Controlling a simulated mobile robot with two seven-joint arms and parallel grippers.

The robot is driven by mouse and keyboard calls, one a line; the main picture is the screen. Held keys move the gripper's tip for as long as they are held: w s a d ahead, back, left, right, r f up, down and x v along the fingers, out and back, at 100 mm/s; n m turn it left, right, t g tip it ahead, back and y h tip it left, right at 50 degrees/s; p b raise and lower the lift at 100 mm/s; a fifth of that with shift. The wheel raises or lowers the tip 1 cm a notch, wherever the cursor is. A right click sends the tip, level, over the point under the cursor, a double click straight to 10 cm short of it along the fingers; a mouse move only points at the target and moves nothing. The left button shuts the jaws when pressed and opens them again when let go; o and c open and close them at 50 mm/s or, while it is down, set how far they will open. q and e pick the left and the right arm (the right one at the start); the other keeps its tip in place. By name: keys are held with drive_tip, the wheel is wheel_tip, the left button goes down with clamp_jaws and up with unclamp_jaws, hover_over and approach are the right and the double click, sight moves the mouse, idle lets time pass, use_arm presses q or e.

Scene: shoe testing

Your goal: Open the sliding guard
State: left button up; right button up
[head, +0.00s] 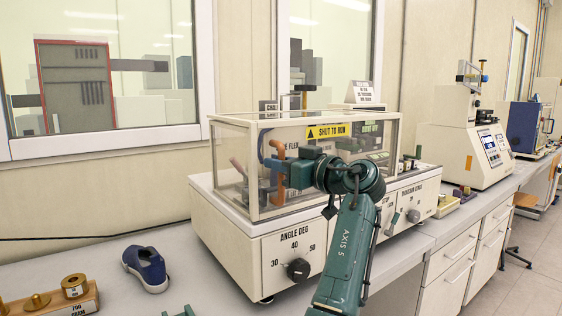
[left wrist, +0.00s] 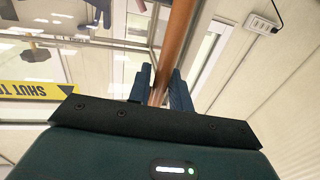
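The clear guard (head: 229,165) with a pale frame stands on the white tester (head: 230,236). A yellow "SHUT TO RUN" label (head: 335,131) is on its top front edge and also shows in the left wrist view (left wrist: 35,89). An upright copper-coloured handle (head: 279,151) is at the guard's front. My left gripper (head: 274,166) is at this handle. In the left wrist view its blue fingers (left wrist: 162,88) lie close on both sides of the copper bar (left wrist: 176,40) and appear shut on it. My arm covers part of the guard's front. My right gripper is not in view.
A blue shoe (head: 147,268) and a wooden block with brass weights (head: 50,302) are on the bench at left. Knobs (head: 298,269) project from the tester's front. A second white machine (head: 465,135) stands farther right. Bare bench shows left of the tester.

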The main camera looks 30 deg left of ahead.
use_arm(q)
clamp_jaws()
idle(0.6)
